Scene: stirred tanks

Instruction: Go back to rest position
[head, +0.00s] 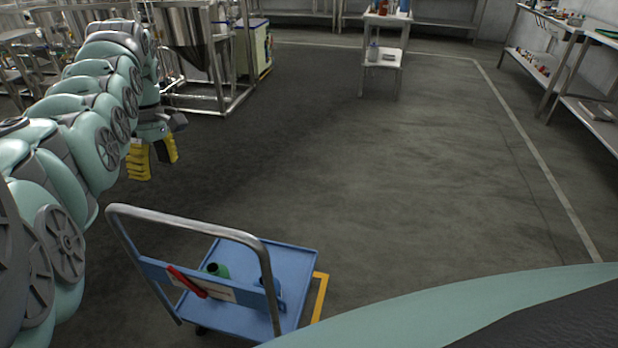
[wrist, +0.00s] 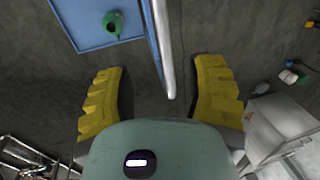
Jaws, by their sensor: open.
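My gripper (head: 153,160) hangs at the left in the head view, beside the handle end of a blue cart. Its two yellow fingers are spread wide with nothing between them. In the wrist view, my gripper (wrist: 161,98) is also open and empty. The blue cart (head: 295,262) stands on the floor at the lower middle, with a metal push handle (head: 190,222). A dark green container (head: 217,270) stands on its deck, partly hidden by the handle panel. It also shows from above in the wrist view (wrist: 113,22).
A steel hopper tank (head: 187,45) on a frame stands behind my arm. A small white table (head: 382,57) is at the back, with shelves (head: 592,108) along the right wall. Yellow marking (head: 320,297) lies beside the cart. The middle floor is clear.

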